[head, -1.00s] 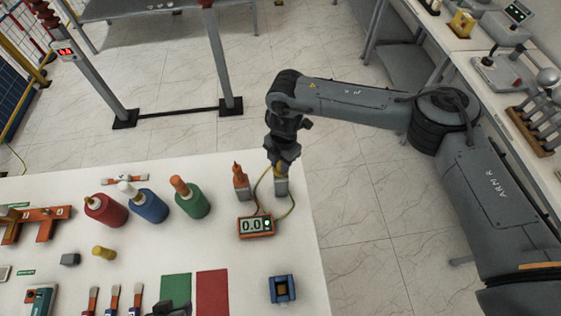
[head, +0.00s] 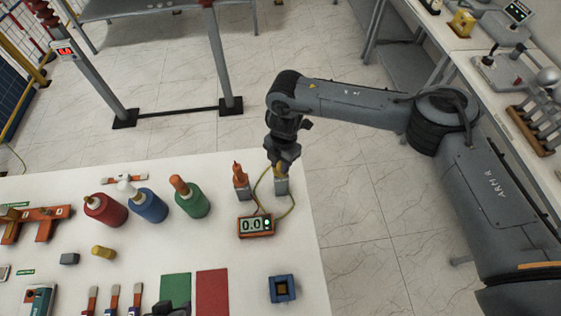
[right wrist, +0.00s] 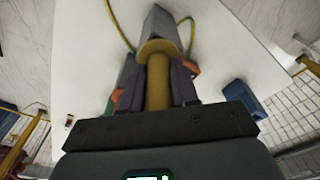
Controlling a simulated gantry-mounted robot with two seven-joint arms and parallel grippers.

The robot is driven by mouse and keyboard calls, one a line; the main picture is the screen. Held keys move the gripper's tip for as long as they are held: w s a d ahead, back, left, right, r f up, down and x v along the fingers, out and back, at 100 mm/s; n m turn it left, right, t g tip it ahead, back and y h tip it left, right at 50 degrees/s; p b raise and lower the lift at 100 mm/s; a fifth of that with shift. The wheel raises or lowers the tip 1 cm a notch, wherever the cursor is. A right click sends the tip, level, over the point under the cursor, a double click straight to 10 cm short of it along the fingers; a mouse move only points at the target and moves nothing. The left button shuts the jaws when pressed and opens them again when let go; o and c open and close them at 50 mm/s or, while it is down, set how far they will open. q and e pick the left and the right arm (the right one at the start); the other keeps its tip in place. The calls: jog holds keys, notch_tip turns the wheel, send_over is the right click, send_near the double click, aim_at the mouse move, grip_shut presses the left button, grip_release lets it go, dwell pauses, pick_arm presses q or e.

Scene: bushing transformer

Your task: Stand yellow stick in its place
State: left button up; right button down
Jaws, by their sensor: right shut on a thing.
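The yellow stick (right wrist: 158,85) is between the fingers of my right gripper (head: 281,166), which is shut on it. In the right wrist view the stick's wide collar meets a grey holder (right wrist: 160,22). In the head view the stick is upright at this holder (head: 282,187) near the table's right edge, and its lower end is hidden. A yellow-green cable (head: 292,203) runs from there to an orange meter (head: 255,226) reading 0.0. A dark shape (head: 172,308) at the bottom edge may be my left gripper; its jaws are not clear.
An orange stick (head: 241,177) stands in a similar holder just left. Red (head: 105,210), blue (head: 147,205) and green (head: 190,199) bottles stand further left. A blue square socket (head: 282,289) and a red mat (head: 212,293) are nearer. Bare table lies around the meter.

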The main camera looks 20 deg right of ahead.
jog(key=shift+f, duration=0.35)
jog(key=c, duration=0.8)
grip_release()
